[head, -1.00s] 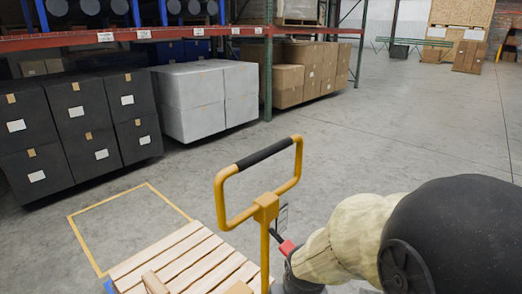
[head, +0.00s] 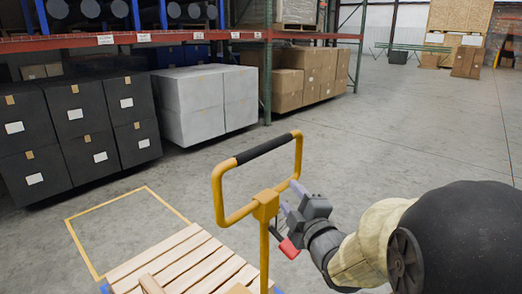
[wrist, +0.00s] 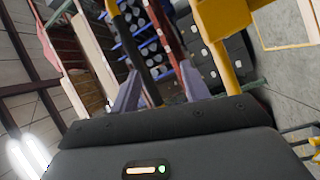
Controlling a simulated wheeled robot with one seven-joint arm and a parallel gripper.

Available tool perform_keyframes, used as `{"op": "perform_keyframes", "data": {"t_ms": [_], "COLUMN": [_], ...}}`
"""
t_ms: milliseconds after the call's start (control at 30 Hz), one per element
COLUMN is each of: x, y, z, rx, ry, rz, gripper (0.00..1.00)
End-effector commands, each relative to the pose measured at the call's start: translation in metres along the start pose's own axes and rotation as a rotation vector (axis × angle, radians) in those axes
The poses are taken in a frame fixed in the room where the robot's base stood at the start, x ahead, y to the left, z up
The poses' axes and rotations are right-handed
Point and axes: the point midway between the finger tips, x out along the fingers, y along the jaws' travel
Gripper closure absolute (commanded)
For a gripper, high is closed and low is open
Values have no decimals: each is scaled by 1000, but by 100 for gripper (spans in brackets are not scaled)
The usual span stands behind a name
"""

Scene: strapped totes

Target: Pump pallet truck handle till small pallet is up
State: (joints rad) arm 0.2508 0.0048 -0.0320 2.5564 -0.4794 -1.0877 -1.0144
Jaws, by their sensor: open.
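The pallet truck handle (head: 219,192) is a yellow loop with a black grip (head: 264,149) on its top bar, standing upright at the lower middle of the head view. The small pallet (head: 185,262), of light wooden slats, lies behind it at the bottom edge, partly cut off. My gripper (head: 292,197) is open, just right of the loop, below the black grip. In the wrist view, the black grip (wrist: 138,45) and yellow bars show beyond and between my spread fingers (wrist: 160,88). I see nothing held; whether a finger touches the loop cannot be told.
A yellow floor outline (head: 88,247) lies beyond the pallet. Black boxes (head: 82,135), a white wrapped stack (head: 203,105) and brown cartons (head: 310,75) stand by the rack (head: 268,65). The floor on the right (head: 420,130) is clear.

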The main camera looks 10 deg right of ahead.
Motion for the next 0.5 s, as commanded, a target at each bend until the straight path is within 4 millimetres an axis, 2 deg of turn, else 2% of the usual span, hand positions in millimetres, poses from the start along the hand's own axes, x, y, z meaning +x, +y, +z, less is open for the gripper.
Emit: {"op": "perform_keyframes", "data": {"t_ms": [100,200,500], "x": [-5,-8,-9], "y": [19,28,31], "z": [-10,-16,-18], "rx": [-123,-176,-190], "ry": [80,114,123], "rz": [111,163,176], "gripper": [54,54,54]}}
